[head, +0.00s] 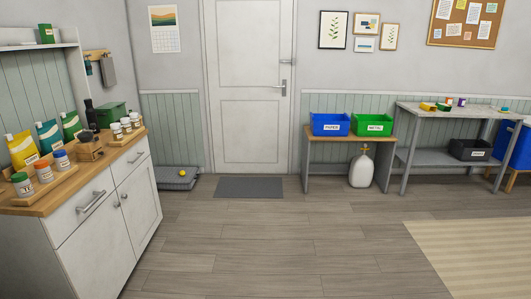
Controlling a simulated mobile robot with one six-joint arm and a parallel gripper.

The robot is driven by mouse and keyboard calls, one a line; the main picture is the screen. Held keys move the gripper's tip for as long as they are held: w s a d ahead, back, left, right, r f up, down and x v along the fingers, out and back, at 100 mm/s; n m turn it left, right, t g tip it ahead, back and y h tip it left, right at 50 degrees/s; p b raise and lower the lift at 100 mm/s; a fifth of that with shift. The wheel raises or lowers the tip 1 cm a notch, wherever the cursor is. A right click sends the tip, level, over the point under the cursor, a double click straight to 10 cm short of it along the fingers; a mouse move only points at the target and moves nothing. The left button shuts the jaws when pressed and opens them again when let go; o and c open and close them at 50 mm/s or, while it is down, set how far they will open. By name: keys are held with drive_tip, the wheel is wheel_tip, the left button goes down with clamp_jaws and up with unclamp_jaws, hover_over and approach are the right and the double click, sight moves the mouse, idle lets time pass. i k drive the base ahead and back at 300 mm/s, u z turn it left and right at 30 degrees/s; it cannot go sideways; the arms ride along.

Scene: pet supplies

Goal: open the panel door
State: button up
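The white panel door (245,60) stands shut in the back wall, left of the middle of the head view. Its grey lever handle (283,87) is on the right side of the door, with a small metal fitting (288,62) above it. My gripper is not in the head view, so its place and state are hidden.
A dark mat (248,187) lies before the door. Left stands a white cabinet (90,240) with jars and pouches on top. Right are a low bench (320,160) with bins, a white jug (362,170) and a grey table (450,112). The wooden floor (250,245) between is clear.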

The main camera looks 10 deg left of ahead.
sight(138, 195)
drive_tip(key=u, duration=0.25)
drive_tip(key=i, duration=0.8)
drive_tip(key=u, duration=0.65)
drive_tip(key=i, duration=0.6)
drive_tip(key=u, duration=0.75)
drive_tip(key=i, duration=0.55)
drive_tip(key=u, duration=0.8)
drive_tip(key=i, duration=0.9)
drive_tip(key=u, duration=0.35)
